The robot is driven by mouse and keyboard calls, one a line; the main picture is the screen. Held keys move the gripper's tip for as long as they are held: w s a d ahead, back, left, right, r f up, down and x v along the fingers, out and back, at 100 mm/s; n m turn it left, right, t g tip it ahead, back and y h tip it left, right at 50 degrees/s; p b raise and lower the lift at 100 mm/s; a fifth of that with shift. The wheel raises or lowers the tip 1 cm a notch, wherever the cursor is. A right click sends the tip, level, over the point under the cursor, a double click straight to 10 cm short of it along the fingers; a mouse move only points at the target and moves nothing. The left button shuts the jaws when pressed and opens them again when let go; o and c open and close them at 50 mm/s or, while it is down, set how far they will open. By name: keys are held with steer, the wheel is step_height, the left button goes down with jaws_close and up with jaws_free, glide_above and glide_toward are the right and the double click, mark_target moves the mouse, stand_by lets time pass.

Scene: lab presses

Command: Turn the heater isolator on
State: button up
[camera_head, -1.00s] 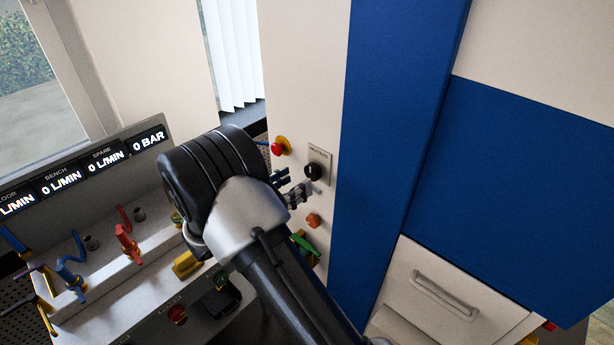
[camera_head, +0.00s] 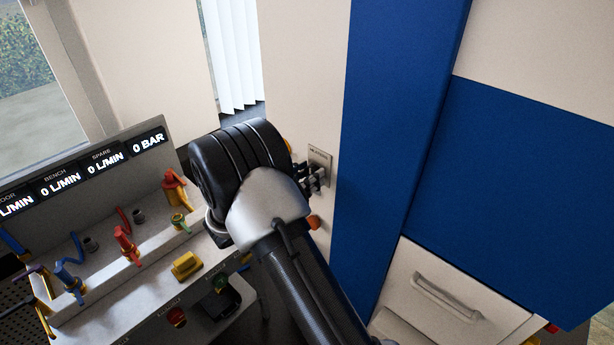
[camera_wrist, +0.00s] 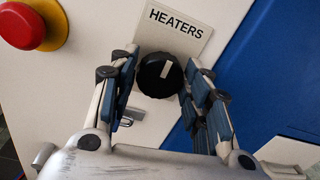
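The heater isolator is a round black knob (camera_wrist: 161,75) with a pale pointer mark, on a plate labelled HEATERS (camera_wrist: 178,25) in the wrist view. The pointer is tilted a little right of the plate's upright. My gripper (camera_wrist: 160,90) is open, with one finger on each side of the knob. Whether the fingers touch it I cannot tell. In the head view my gripper (camera_head: 312,177) is at the plate (camera_head: 320,160), and the knob is hidden behind it.
A red emergency button on a yellow base (camera_wrist: 30,25) is left of the plate. An orange button (camera_head: 314,222) is below. A bench panel with valves (camera_head: 125,245) stands to the left. A blue panel (camera_head: 390,130) is to the right.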

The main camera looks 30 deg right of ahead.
steer(key=c, duration=0.6)
steer(key=shift+o, duration=0.2)
steer(key=shift+m, duration=0.3)
steer(key=shift+s+m+t+y+b, duration=0.15)
steer(key=shift+m+t+y+b, duration=0.15)
steer(key=shift+m+b, duration=3.6)
steer(key=shift+s+m+t+y+b, duration=0.1)
steer(key=shift+m+t+y+b, duration=0.15)
steer(key=shift+m+b, duration=3.6)
steer(key=shift+m+p, duration=0.45)
steer(key=shift+m, duration=0.2)
steer(key=o, duration=1.1)
steer(key=shift+c, duration=0.2)
